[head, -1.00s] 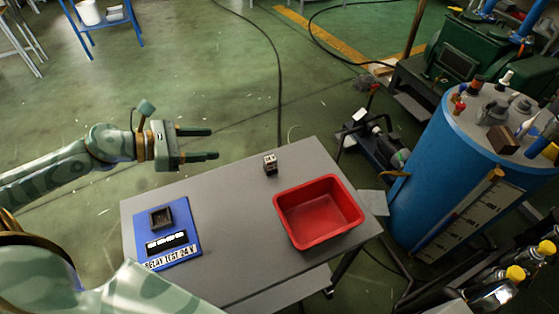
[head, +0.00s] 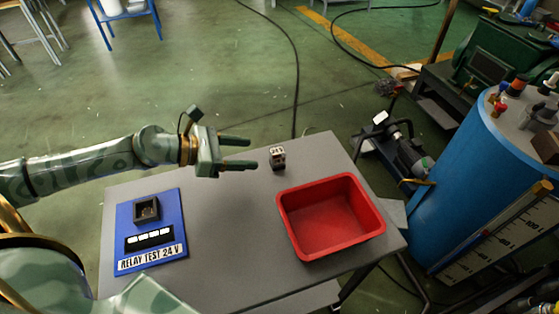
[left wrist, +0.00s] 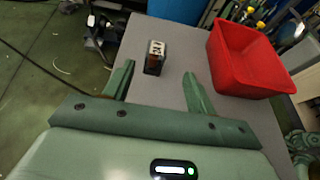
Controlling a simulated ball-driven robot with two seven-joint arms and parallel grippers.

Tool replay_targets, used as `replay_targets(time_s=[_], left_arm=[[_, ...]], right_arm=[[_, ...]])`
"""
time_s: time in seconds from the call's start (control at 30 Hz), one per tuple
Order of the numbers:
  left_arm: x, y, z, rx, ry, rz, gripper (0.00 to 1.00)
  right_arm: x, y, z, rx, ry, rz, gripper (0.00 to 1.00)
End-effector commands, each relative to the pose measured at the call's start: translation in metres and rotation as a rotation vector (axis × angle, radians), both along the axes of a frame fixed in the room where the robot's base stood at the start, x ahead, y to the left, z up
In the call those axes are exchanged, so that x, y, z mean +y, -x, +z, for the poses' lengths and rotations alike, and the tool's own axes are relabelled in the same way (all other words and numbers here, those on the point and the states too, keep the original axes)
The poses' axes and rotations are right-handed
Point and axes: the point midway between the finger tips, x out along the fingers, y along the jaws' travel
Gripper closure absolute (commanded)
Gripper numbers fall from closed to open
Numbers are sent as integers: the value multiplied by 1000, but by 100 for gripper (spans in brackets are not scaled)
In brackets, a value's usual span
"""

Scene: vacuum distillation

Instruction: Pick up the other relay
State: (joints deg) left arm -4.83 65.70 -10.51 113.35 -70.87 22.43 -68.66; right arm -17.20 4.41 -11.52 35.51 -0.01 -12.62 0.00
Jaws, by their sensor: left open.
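The relay (head: 277,158) is a small dark block with a pale, marked top, standing on the grey table near its far edge. My right gripper is not in view.
A red bin (head: 331,219) stands on the grey table (head: 232,235) right of the relay. A blue relay test board (head: 168,210) with a dark empty-looking socket (head: 146,209) lies at left. A blue tank (head: 478,175) stands beyond the right side.

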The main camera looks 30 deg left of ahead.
Motion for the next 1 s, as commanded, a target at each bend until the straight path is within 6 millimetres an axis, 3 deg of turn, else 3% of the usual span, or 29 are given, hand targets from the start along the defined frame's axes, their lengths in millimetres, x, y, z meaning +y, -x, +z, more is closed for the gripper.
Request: replay_targets(time_s=[0.13, 0.47, 0.7, 1.0], left_arm=[[-14, -17, -6, -7, 0, 1, 44], [-30, -35, -16, -4, 1, 0, 44], [-50, -62, -29, -4, 1, -1, 44], [-55, -67, -32, -1, -1, -1, 44]], right_arm=[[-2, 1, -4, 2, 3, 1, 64], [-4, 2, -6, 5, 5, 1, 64], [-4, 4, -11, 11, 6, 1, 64], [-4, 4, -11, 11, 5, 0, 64]])
